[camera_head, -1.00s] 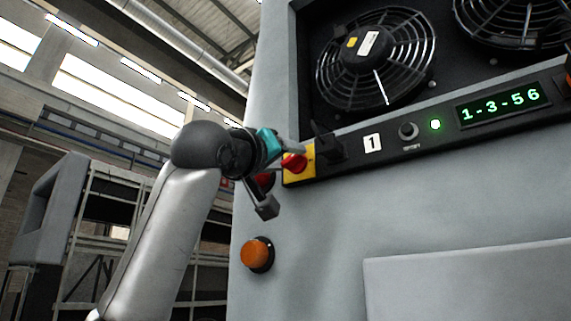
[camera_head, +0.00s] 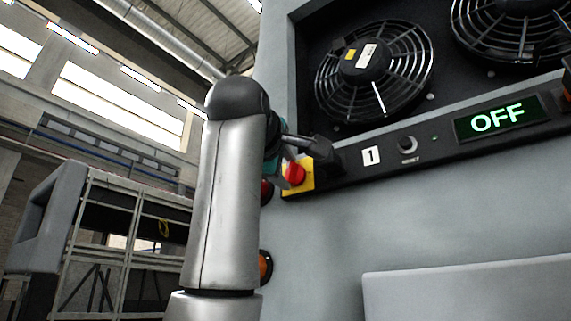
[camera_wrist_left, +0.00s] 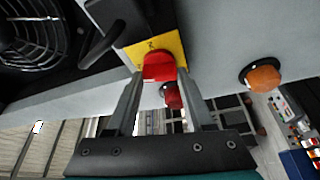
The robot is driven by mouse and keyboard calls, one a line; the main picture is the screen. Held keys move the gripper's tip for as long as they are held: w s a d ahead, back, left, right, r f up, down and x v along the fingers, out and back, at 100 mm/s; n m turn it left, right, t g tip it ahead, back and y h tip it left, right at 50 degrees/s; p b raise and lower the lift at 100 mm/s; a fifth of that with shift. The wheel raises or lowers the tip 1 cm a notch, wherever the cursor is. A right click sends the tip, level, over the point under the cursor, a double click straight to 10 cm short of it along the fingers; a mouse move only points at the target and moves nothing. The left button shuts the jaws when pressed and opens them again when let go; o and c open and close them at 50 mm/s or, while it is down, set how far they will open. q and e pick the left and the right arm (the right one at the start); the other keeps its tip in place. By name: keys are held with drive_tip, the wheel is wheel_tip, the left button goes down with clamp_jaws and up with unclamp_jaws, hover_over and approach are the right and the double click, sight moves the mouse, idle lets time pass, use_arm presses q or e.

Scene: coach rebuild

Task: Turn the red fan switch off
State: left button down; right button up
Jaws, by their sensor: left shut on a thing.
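The red fan switch (camera_head: 294,174) is a red rotary knob on a yellow plate (camera_head: 306,183), at the left end of the black control strip. My left gripper (camera_wrist_left: 160,78) has one finger on each side of the red knob (camera_wrist_left: 158,66) and is shut on it. In the head view my left arm comes up from below and hides most of the gripper. The display (camera_head: 498,119) on the strip reads OFF in green. My right gripper is in neither view.
Two caged fans (camera_head: 374,66) sit above the strip. A black handle-like part (camera_head: 325,150) is close beside the switch. An orange button (camera_wrist_left: 263,78) and another red button (camera_wrist_left: 172,97) are nearby on the grey cabinet. A small black knob (camera_head: 407,143) is farther right.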

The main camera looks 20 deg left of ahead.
use_arm(q)
drive_tip(key=shift+n+g+p, duration=0.5)
drive_tip(key=shift+n+p, duration=0.1)
drive_tip(key=shift+n, duration=0.9)
drive_tip(key=shift+c, duration=1.4)
unclamp_jaws()
drive_tip(key=s+b, duration=0.5)
drive_tip(key=s, duration=1)
drive_tip(key=shift+s+d+b, duration=0.15)
drive_tip(key=shift+d+b, duration=0.15)
drive_tip(key=shift+d, duration=0.05)
drive_tip(key=shift+r, duration=0.1)
